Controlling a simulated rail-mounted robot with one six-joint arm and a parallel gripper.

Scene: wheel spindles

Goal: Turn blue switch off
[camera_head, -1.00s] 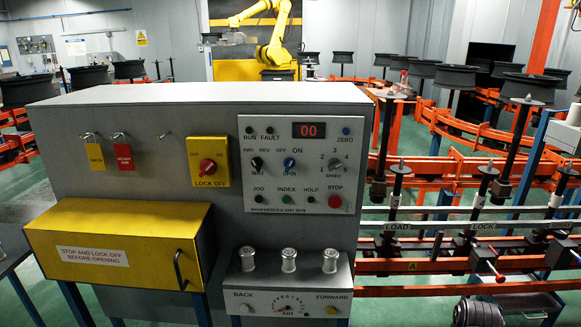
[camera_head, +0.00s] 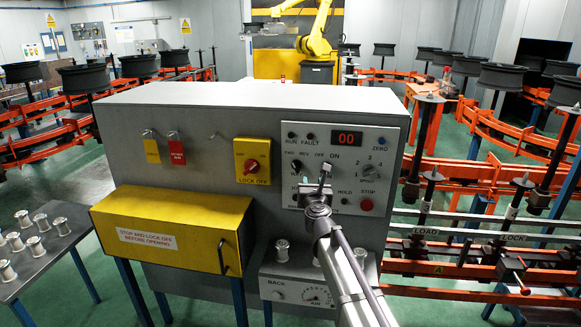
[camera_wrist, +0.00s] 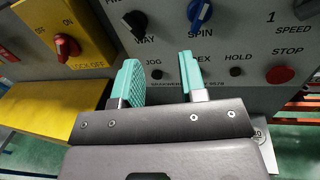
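The blue SPIN switch (camera_wrist: 199,14) is a knob on the grey control panel (camera_head: 398,170). In the wrist view it sits at the top edge, just beyond the right fingertip, and its pale pointer line leans up and to the right. The panel marks OFF and ON above the knob. My gripper (camera_wrist: 160,68) has two teal fingers, apart and with nothing between them. In the head view my gripper (camera_head: 320,182) is in front of the panel's lower middle and largely covers the blue switch. I see no contact between fingers and knob.
The black WAY knob (camera_wrist: 135,22) is left of the switch, and the red STOP button (camera_wrist: 280,74) lies to the right. A red lock-off switch (camera_head: 251,168) and a protruding yellow box (camera_head: 165,230) are further left. A ledge (camera_head: 285,262) juts out below the panel.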

